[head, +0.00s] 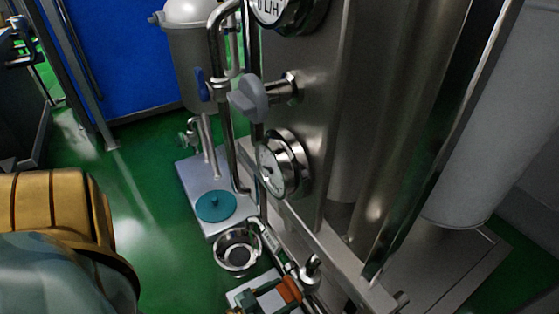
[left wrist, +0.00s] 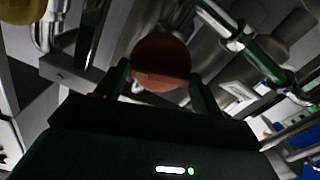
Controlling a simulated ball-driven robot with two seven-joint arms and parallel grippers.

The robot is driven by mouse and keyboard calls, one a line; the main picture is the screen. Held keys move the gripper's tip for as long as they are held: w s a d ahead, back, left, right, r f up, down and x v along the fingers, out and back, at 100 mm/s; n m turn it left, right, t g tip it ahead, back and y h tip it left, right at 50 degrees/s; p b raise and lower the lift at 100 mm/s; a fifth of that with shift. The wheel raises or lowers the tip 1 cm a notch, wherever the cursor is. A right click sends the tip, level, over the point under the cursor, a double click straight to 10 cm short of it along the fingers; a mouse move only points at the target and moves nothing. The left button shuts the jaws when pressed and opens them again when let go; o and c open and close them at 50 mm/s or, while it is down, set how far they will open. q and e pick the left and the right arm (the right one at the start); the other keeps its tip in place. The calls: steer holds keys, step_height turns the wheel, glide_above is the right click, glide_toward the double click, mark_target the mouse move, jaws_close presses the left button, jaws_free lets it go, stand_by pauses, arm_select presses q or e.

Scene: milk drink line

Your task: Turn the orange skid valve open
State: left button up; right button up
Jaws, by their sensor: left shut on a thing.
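The orange skid valve (head: 290,287) shows low in the head view, on the pipework at the foot of the steel skid. In the left wrist view its rounded orange handle (left wrist: 160,62) sits between the two dark fingers. My left gripper (head: 270,292) is at the valve and shut on the handle. Its fingers also show in the left wrist view (left wrist: 160,84). The valve's stem and body are mostly hidden by the gripper and the frame edge, so I cannot tell how far it is turned. My right gripper is not in view.
A grey knob (head: 250,98) and a round gauge (head: 283,163) stick out from the steel panel above. A teal disc (head: 215,206) sits on a pale base, with a round steel fitting (head: 238,251) close by the valve. Green floor (head: 160,210) is clear to the left.

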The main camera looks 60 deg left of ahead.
arm_select(q)
steer(key=shift+a+f+n, duration=0.1)
steer(key=shift+n, duration=3.4)
steer(key=shift+a+f+n, duration=0.1)
steer(key=shift+n, duration=3.7)
steer(key=o, duration=0.8)
steer(key=shift+o, duration=0.2)
